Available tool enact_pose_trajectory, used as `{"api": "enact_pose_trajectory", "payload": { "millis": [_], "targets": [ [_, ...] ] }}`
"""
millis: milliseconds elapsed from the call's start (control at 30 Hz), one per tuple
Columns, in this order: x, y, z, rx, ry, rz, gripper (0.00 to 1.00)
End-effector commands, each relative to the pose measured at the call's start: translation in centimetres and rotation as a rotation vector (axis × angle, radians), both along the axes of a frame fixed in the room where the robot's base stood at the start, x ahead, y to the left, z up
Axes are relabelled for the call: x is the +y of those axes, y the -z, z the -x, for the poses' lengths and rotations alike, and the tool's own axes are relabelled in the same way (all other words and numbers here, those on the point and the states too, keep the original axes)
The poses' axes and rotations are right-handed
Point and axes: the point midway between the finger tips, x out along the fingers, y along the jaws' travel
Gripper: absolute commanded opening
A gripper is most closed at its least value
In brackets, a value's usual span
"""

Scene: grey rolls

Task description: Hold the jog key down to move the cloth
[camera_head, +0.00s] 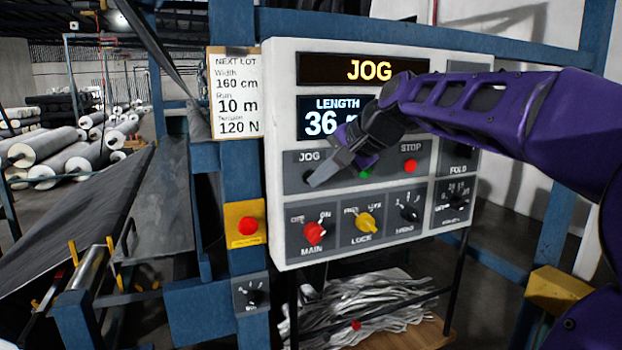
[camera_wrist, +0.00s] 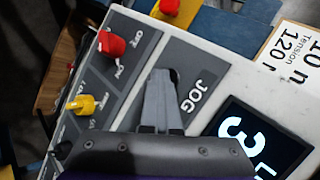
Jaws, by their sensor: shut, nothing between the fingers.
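The white control panel (camera_head: 280,215) faces me. My purple arm reaches in from the right, and my gripper (camera_head: 314,181) is shut and empty, its grey fingertips at the jog key (camera_head: 307,175). The fingertips cover most of this black key. In the wrist view, the gripper (camera_wrist: 161,76) lies over the key beside the JOG label (camera_wrist: 198,95), with a dark edge of the key (camera_wrist: 175,75) showing. The top display (camera_head: 370,69) reads JOG in orange. The length display (camera_head: 318,118) shows 36, its end hidden by my arm. Dark grey cloth (camera_head: 75,215) stretches at the left.
The panel also bears a red MAIN knob (camera_head: 314,233), a yellow LOCK knob (camera_head: 366,222), a green button (camera_head: 365,173) and a red STOP button (camera_head: 410,166). A red button on a yellow box (camera_head: 247,226) sits left. A card (camera_head: 236,92) reads 10 m.

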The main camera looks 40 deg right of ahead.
Motion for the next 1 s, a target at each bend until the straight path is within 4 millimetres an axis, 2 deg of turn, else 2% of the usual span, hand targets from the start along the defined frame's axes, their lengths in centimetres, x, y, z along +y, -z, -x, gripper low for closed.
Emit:
{"api": "enact_pose_trajectory", "payload": {
  "millis": [167, 500, 867, 1000],
  "targets": [
    [0.0, 0.0, 0.1, -0.001, 0.001, 0.000, 0.00],
    [0.4, 0.1, 1.6, 0.000, 0.001, -0.001, 0.00],
    [0.4, 0.0, 1.7, 0.000, 0.001, -0.001, 0.00],
    [0.5, 0.1, 2.7, -0.002, 0.003, -0.002, 0.00]
  ]
}}
